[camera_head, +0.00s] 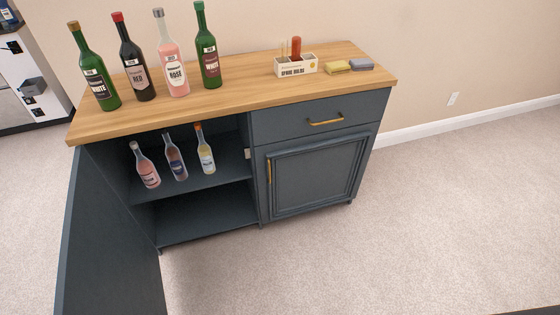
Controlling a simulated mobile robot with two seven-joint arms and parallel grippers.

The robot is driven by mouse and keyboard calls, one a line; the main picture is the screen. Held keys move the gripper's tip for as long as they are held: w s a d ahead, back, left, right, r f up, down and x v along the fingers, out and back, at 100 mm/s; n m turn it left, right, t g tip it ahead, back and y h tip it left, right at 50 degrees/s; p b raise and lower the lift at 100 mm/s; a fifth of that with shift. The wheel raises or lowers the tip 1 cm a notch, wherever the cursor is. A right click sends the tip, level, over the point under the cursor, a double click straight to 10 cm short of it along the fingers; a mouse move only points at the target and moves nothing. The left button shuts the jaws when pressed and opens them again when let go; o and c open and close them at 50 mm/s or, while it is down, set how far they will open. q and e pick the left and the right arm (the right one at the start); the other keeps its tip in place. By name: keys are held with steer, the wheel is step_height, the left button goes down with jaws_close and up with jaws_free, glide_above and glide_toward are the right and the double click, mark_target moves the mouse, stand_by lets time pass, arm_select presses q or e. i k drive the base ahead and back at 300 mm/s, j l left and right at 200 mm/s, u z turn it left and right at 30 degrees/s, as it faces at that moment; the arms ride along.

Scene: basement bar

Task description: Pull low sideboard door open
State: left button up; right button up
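The low sideboard (378,91) is dark blue with a wooden top. Its left door (112,240) stands wide open, swung out toward me at the left. The open compartment (205,213) shows a shelf (220,177) with several bottles on it. The right door (315,175) is shut, with a vertical brass handle (269,172) at its left edge. A drawer (285,124) above it is shut. Neither of my grippers is in view. The outer face of the left door and its handle are hidden.
Several wine bottles (166,55) stand on the left of the top. A small labelled box (297,68) and two sponges (349,66) sit toward the right. A white machine (27,85) is at the far left. The carpet (430,210) in front and right is clear.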

mark_target(301, 175)
steer(key=i+l, duration=0.8)
